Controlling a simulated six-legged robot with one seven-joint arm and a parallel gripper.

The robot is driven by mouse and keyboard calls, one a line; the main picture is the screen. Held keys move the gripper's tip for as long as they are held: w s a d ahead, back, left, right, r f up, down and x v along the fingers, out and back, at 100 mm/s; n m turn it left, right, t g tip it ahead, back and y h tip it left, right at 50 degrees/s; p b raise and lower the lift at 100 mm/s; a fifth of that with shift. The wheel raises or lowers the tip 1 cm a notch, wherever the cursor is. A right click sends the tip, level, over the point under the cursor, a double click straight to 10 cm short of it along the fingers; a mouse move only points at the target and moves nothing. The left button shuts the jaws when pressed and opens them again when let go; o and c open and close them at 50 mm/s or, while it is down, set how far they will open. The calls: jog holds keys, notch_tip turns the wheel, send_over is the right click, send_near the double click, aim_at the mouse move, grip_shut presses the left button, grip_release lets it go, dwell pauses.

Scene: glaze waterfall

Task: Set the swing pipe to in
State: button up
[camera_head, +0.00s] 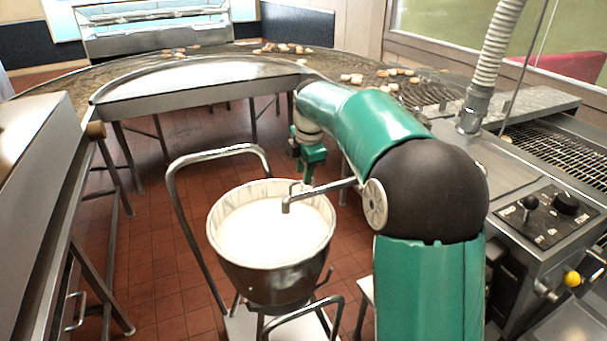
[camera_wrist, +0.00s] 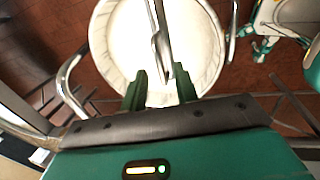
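The swing pipe (camera_head: 322,190) is a thin grey metal pipe with its bent end above a metal bowl of white liquid (camera_head: 272,232). Its far end is hidden behind my arm in the head view. My gripper (camera_head: 307,178) hangs beside the bowl's far rim, close to the pipe in the picture. In the wrist view, the pipe (camera_wrist: 158,35) runs down over the white liquid, and its end lies between the two green fingers of my gripper (camera_wrist: 161,88). The fingers are apart, with visible space at both sides of the pipe. I cannot tell whether they touch it.
The bowl stands on a trolley with a tubular handle (camera_head: 172,190). At right is a control panel (camera_head: 540,212) with a black lever, a black knob and a yellow knob (camera_head: 572,279) below. Red tiled floor is clear left of the trolley.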

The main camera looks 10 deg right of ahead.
jog(key=shift+w+f, duration=0.25)
jog(key=shift+f, duration=0.6)
jog(key=shift+s, duration=0.1)
grip_shut()
jog(key=shift+s, duration=0.1)
